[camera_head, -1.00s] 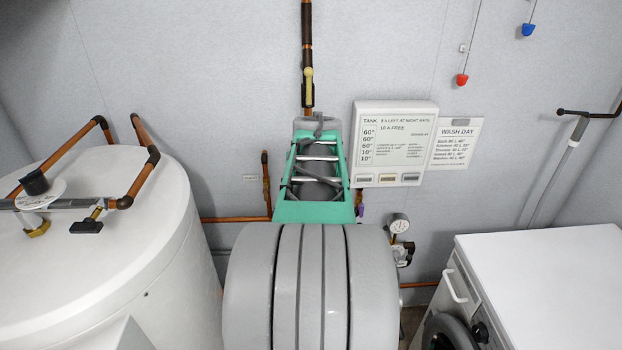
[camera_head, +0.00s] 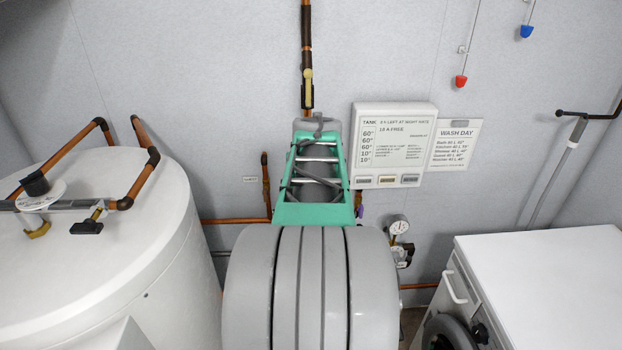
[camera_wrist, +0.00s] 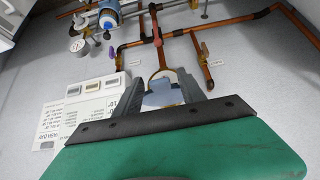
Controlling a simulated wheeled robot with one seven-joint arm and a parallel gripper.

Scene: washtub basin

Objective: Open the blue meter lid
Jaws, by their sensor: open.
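In the wrist view, a pale blue piece (camera_wrist: 161,94) with a rounded brass rim lies between the fingers of my gripper (camera_wrist: 167,80). It looks like the meter lid on the copper pipe, but its lower part is hidden behind the gripper's dark edge. My gripper is open, with one finger on each side of the piece. I cannot tell whether either finger touches it. In the head view, my gripper (camera_head: 317,128) points at the wall pipe, and my arm hides the meter. A brighter blue ribbed body (camera_wrist: 109,14) is at the top left of the wrist view.
A pressure gauge (camera_head: 399,225) and copper pipes are close by. A tank panel (camera_head: 393,145) is on the wall right of my gripper. A white tank (camera_head: 110,245) stands left, and a white washing machine (camera_head: 545,285) stands right.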

